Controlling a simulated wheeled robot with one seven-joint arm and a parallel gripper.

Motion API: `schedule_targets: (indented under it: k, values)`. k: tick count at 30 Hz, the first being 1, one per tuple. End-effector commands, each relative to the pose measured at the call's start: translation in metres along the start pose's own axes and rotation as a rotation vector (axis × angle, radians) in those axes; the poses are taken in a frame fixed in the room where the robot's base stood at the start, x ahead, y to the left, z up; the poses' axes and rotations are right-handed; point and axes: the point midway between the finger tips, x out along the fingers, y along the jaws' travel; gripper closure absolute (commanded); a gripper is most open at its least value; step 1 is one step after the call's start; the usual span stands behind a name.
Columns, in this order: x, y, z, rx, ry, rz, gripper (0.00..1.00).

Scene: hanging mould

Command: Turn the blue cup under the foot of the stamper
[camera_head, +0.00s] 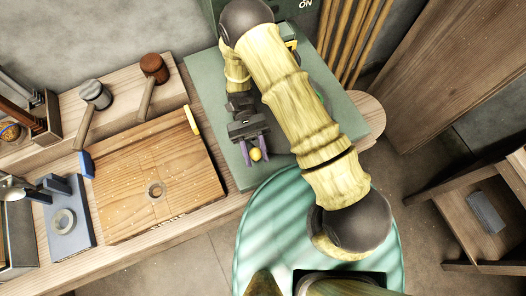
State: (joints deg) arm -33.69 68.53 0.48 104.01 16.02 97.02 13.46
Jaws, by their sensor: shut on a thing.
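My gripper (250,152) hangs over the front part of the green plate (228,182), its purple fingers pointing toward the near edge. It is shut on a small yellow round thing (256,154). I cannot make out a blue cup for certain. A small blue piece (87,164) stands at the left edge of the wooden board. A blue-grey device (65,216) with a pale ring on its base stands at the left; I cannot tell whether it is the stamper. My arm hides part of the green plate and of the dark green machine (296,10) marked ON.
A wooden shelf (455,215) stands at the right. Bare floor shows in front of the bench.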

Motion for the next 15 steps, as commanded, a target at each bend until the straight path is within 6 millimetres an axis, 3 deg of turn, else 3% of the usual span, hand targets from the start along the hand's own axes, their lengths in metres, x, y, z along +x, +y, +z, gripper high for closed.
schedule_targets:
  k: [15]
  values:
    - [-0.0035,-0.0064,0.002,0.0,-0.004,-0.029,1.0]
